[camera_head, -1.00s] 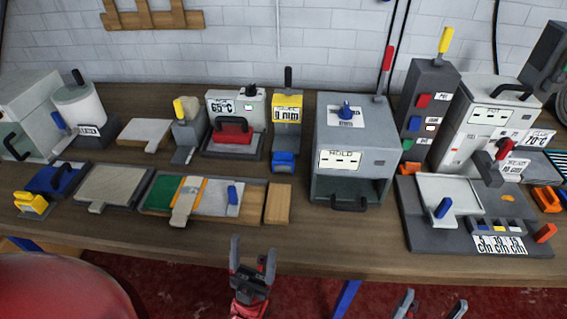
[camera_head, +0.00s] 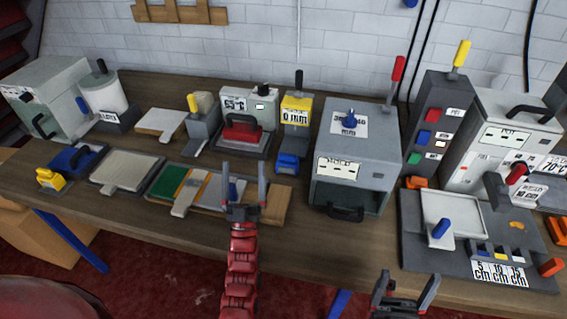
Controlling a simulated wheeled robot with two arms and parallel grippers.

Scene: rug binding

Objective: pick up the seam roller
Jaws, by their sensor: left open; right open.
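I cannot tell for certain which tool is the seam roller. A grey tool with a yellow handle and a pale rounded part (camera_head: 203,116) stands at the back left of the bench. A small yellow piece (camera_head: 50,180) sits at the front left, beside a blue block with a dark handle (camera_head: 77,158). My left gripper (camera_head: 244,182) is open and empty, its fingers up over the front edge of a board with green and tan strips (camera_head: 170,184), partly hiding a blue-handled piece there. My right gripper (camera_head: 408,284) is open and empty, low in front of the bench.
A grey box-like machine (camera_head: 357,145) stands mid-bench, right of the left gripper. A grey tray station (camera_head: 452,215) with a blue handle lies at the right. Upright machines line the back. Bare wood (camera_head: 120,215) shows along the left front edge.

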